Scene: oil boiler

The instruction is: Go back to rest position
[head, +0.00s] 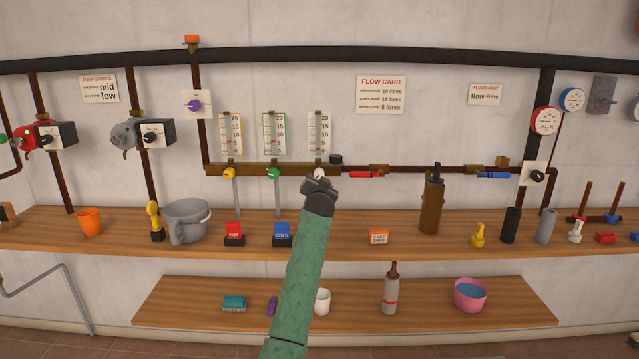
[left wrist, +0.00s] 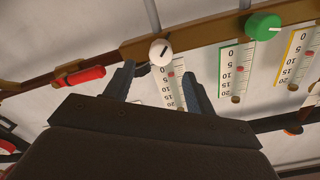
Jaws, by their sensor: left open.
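My left gripper (head: 320,183) is at the end of a green-sleeved arm that rises from the bottom middle of the head view. It is in front of the white knob (head: 319,173) under the right-hand gauge. In the left wrist view the gripper (left wrist: 159,65) has its two fingers spread apart, with the white knob (left wrist: 160,52) showing between and just beyond the tips. Nothing is held. I cannot tell whether a finger touches the knob. My right gripper is in neither view.
The yellow knob (head: 229,173) and green knob (head: 273,174) sit left on the same brown rail (head: 250,169). A red-handled valve (head: 366,174) is to the right. Below, the upper shelf (head: 350,247) holds a grey pot (head: 187,222), a red block (head: 234,232) and a brown bottle (head: 432,205).

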